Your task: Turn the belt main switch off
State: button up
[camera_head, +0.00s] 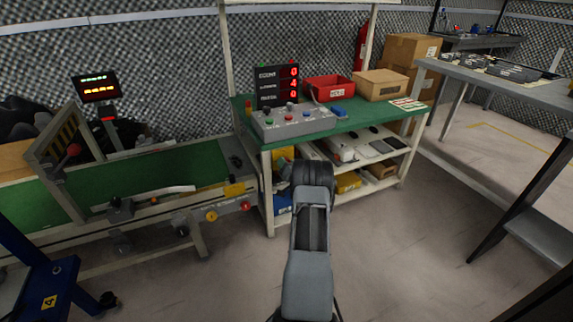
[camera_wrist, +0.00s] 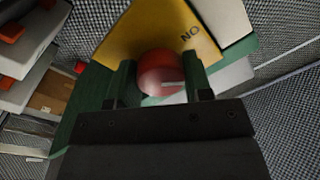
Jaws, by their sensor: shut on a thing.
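A round red knob (camera_wrist: 160,72), which looks like the switch handle, sits against a yellow plate (camera_wrist: 150,28) in the wrist view. The plate carries dark lettering, "NO" as it appears, near its right edge. My gripper (camera_wrist: 160,84) is shut on the red knob, with one dark green finger on each side. A light slot or mark shows on the knob. In the head view my arm hides the gripper and the knob. A yellow patch (camera_head: 284,153) shows just left of my wrist, by the workbench's front.
The green-topped workbench (camera_head: 360,123) holds a grey button box (camera_head: 292,121), a counter display (camera_head: 277,84), a red bin (camera_head: 329,88) and a cardboard box (camera_head: 380,84). The conveyor (camera_head: 195,166) stands at left. A grey table (camera_head: 500,82) stands at right. Floor between is clear.

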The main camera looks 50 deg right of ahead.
jog(key=m, duration=0.4)
jog(key=shift+m, duration=0.4)
jog(key=shift+m+h+p, duration=0.4)
jog(key=shift+m+p, duration=0.15)
jog(key=shift+m, duration=2.15)
jog(key=o, duration=0.9)
jog(key=p+v, duration=0.3)
jog(key=v, duration=1)
jog(key=shift+s+a+p, duration=0.15)
jog(key=shift+s+p, duration=0.15)
jog(key=shift+s, duration=0.1)
jog(key=shift+w, duration=0.1)
